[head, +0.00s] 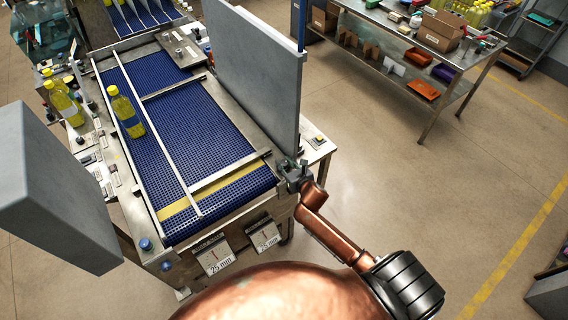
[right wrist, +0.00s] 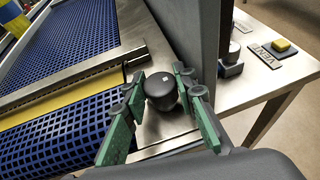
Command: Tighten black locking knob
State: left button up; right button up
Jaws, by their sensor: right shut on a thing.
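The black locking knob (right wrist: 161,92) is round, with a small pale mark on top, and sits on the metal side rail of the conveyor in the right wrist view. My right gripper (right wrist: 159,84) has its green-padded fingers on either side of the knob and is shut on it. In the head view my right gripper (head: 299,178) is at the right front corner of the conveyor, and it hides the knob there. The lane divider (head: 150,137) is a thin metal rail running along the blue belt (head: 205,125). My left gripper is not in view.
A tall grey panel (head: 258,75) stands close beside my right gripper. A yellow bottle (head: 127,114) stands on the belt left of the divider. Two "25 mm" plates (head: 215,258) hang at the front.

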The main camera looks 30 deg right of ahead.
jog(key=m+h+p, duration=0.1)
jog(key=m+h, duration=0.1)
jog(key=h, duration=0.1)
jog(key=shift+a+r+m+g, duration=0.1)
jog(key=shift+m+g, duration=0.3)
jog(key=m+g+h+p, duration=0.1)
jog(key=m+h, duration=0.1)
jog(key=h, duration=0.1)
jog(key=shift+w+m, duration=0.1)
jog(key=shift+m, duration=0.3)
jog(key=m+g+h, duration=0.2)
jog(key=shift+m+h, duration=0.4)
jog(key=m+g+h, duration=0.1)
jog(key=m+g, duration=0.1)
jog(key=shift+m+g+h, duration=0.4)
jog(key=shift+m+g+h+b, duration=0.3)
jog(key=shift+m+g+h, duration=0.1)
jog(key=shift+m+g, duration=0.5)
jog(key=shift+m+g+h+b, duration=0.4)
jog(key=shift+m+g+b, duration=0.35)
jog(key=shift+g, duration=0.35)
jog(key=m+g+b, duration=0.2)
jog(key=shift+g, duration=0.3)
jog(key=shift+d+m+g+b, duration=0.2)
jog(key=shift+m+g+b, duration=0.8)
jog(key=shift+m+b, duration=0.2)
